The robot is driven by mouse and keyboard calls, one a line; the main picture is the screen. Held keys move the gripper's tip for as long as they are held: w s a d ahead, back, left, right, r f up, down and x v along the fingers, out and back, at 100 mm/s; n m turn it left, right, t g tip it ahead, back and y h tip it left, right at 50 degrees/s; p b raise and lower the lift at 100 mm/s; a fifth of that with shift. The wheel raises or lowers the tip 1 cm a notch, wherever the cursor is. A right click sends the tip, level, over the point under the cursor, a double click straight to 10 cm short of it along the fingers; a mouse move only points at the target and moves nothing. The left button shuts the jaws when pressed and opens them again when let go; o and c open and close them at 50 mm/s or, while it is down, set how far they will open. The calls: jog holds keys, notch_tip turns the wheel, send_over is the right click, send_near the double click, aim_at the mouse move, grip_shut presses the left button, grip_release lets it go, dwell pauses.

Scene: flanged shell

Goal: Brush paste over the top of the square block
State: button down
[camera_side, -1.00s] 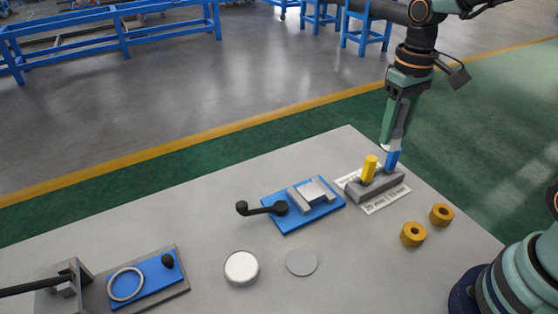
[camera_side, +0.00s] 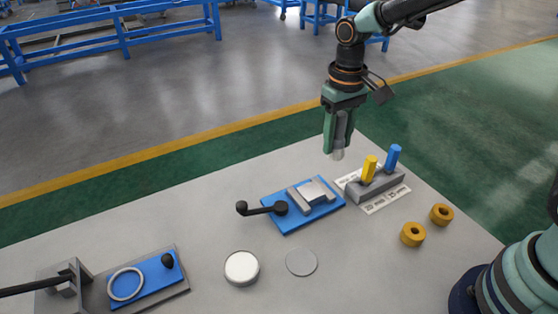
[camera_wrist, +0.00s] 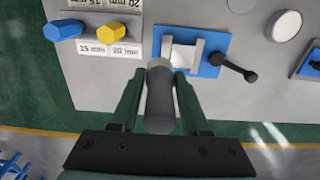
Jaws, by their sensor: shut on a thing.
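The square block (camera_side: 313,190) is pale silver and sits clamped between grey vise jaws on a blue base; it also shows in the wrist view (camera_wrist: 183,54). My gripper (camera_side: 338,147) is shut on a dark grey cylindrical tool (camera_wrist: 160,100) with a paler end, which looks like the brush. The tool's pale tip (camera_side: 338,155) points down, in the air behind and to the right of the block in the side view, apart from it. I cannot tell whether the tip carries paste.
A grey holder (camera_side: 362,191) right of the vise carries a yellow tool (camera_side: 369,168) and a blue tool (camera_side: 393,157). Two brass nuts (camera_side: 413,234) and a grey disc (camera_side: 301,262) lie in front. The vise's black handle (camera_side: 262,209) sticks out left. Another fixture (camera_side: 150,280) stands far left.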

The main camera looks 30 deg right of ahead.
jog(key=shift+w+a+f, duration=0.15)
jog(key=shift+a+f, duration=0.1)
jog(key=shift+f, duration=1.15)
jog(key=shift+w+a+f, duration=0.1)
jog(key=shift+a+f, duration=0.2)
jog(key=shift+f, duration=1.1)
jog(key=shift+w+a+f, duration=0.15)
jog(key=shift+a+f, duration=0.1)
jog(key=shift+f, duration=1.15)
jog(key=shift+a+f, duration=0.25)
jog(key=shift+a, duration=2.9)
jog(key=shift+d, duration=3.2)
jog(key=shift+r, duration=4)
jog(key=shift+a, duration=0.1)
